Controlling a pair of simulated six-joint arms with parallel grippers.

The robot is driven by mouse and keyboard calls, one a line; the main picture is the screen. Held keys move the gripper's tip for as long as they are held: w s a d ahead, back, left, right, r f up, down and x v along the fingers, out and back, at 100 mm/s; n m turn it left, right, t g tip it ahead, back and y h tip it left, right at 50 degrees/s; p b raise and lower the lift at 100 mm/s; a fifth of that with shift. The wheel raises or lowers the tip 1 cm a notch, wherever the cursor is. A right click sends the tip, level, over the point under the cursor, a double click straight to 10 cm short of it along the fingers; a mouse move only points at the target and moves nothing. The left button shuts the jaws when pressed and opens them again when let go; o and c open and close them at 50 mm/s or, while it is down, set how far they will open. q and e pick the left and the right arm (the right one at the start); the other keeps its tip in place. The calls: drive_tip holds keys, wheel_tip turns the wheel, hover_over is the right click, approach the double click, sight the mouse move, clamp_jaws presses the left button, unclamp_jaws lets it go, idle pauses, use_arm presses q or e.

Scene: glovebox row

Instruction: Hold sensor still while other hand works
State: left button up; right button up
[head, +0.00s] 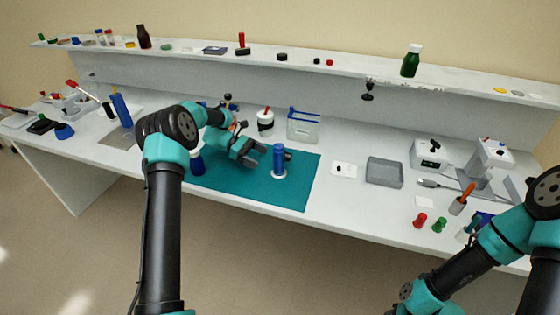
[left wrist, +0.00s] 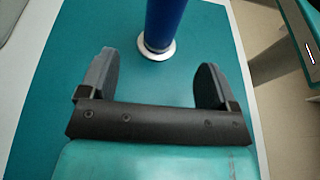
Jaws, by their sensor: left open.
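A blue upright cylinder with a white ring base, which I take to be the sensor (head: 278,160), stands on the teal mat (head: 300,191). In the left wrist view its blue body (left wrist: 163,22) rises beyond the fingertips, and the base lies in line with the gap between them. My left gripper (head: 262,156) is open and empty, just left of the sensor, with no visible contact. My right arm comes in at the lower right; its gripper is not in view.
A white-and-black jar (head: 265,122) and a clear blue-topped bin (head: 303,126) stand behind the mat. A dark blue bottle (head: 196,163) is at its left. A grey tray (head: 385,172) lies to the right. The mat's front right is clear.

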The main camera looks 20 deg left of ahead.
sight(278, 166)
use_arm(q)
drive_tip(key=shift+x, duration=4.4)
drive_tip(key=c, duration=1)
